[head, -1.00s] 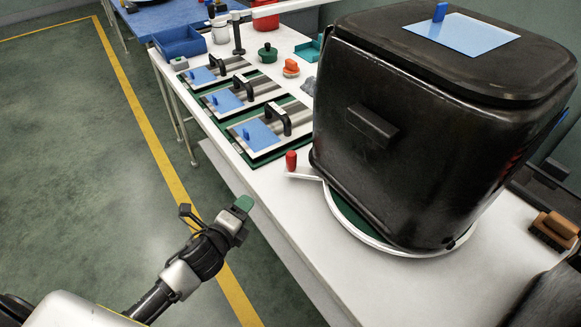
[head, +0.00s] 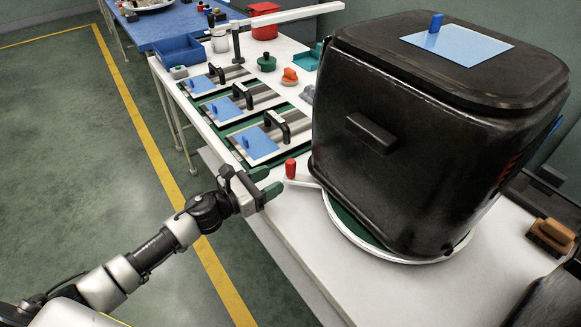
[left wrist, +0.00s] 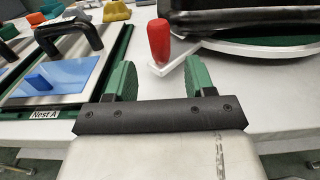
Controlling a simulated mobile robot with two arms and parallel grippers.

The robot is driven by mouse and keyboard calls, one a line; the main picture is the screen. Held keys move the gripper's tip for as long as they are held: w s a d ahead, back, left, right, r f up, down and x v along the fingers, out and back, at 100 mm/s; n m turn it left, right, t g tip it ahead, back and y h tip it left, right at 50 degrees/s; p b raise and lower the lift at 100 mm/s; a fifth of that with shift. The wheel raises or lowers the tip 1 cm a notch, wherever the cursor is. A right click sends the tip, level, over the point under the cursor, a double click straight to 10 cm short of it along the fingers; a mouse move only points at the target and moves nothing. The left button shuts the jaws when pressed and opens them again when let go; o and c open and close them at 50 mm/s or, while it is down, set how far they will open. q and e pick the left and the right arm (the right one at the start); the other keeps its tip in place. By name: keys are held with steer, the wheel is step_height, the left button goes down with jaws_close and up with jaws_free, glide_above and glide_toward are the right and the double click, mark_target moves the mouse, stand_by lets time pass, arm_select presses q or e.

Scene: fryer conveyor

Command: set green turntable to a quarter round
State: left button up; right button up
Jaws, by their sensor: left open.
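The green turntable (head: 346,222), with a white rim, lies on the white table under a large black bin-shaped vessel (head: 400,150). Most of its green top is hidden. A white arm with an upright red knob (head: 290,168) sticks out from its left side; the knob also shows in the left wrist view (left wrist: 159,41). My left gripper (head: 266,182) is open and empty by the table's front edge, just left of and nearer than the knob. In the left wrist view the knob stands beyond the green fingertips, between their lines, apart from both.
Plates with blue pads and black handles (head: 254,140) lie in green nests left of the turntable; one label reads Nest A. A brown brush (head: 552,234) lies at the right. The table in front of the turntable is clear.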

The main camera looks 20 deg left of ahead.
mark_target(290, 170)
arm_select(q)
steer(key=x, duration=0.6)
steer(key=shift+w+d+p, duration=0.25)
steer(key=shift+w+p, duration=0.05)
steer(key=shift+p, duration=0.05)
jaws_close()
